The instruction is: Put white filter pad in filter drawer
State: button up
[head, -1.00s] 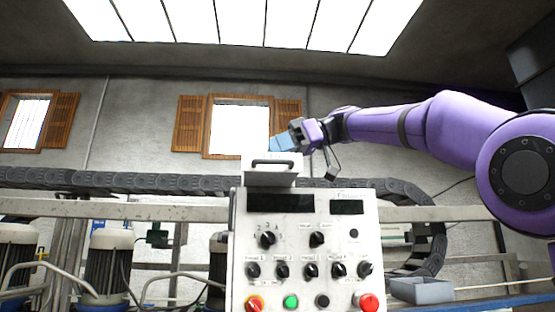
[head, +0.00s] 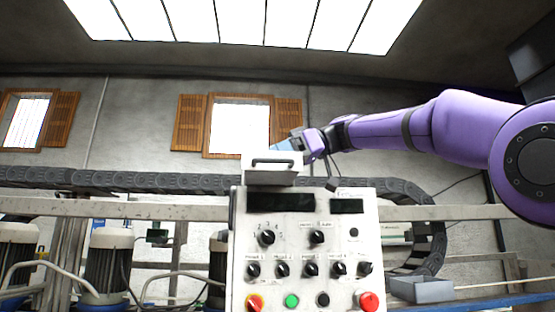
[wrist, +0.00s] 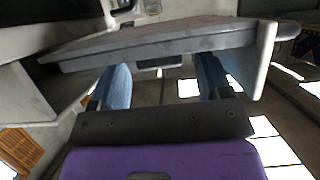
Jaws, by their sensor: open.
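The filter drawer (head: 272,170) is a pale box front with a dark handle, on top of the control console. In the wrist view the drawer (wrist: 150,50) looks like a grey slab running across the picture, with its pale front plate at the right. My gripper (head: 286,145) is just behind and above the drawer front in the head view. In the wrist view my gripper (wrist: 163,80) has its two blue fingers spread apart, their tips close to the drawer's edge. I cannot make out the white filter pad; the drawer's inside is hidden.
The console (head: 305,240) carries knobs, buttons and two dark displays. A grey bin (head: 420,290) sits low at the right. A dark cable chain (head: 120,183) and metal rail run behind the console.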

jog(key=shift+r, duration=0.1)
jog(key=v, duration=1.2)
jog(key=s+d+f+m+t+h, duration=0.1)
jog(key=s+d+f+m+h, duration=0.3)
jog(key=s+f, duration=0.5)
jog(key=s+d+f+m+t+h, duration=0.2)
jog(key=s+d+f+m+h, duration=0.3)
jog(key=f, duration=1.6)
jog(key=s+d+f+m+t+h, duration=0.2)
jog(key=s+d+f+m+h, duration=0.2)
jog(key=s+f+m, duration=0.5)
jog(key=s+f, duration=0.4)
jog(key=f, duration=0.2)
jog(key=shift+d+f, duration=0.35)
jog(key=shift+f, duration=0.05)
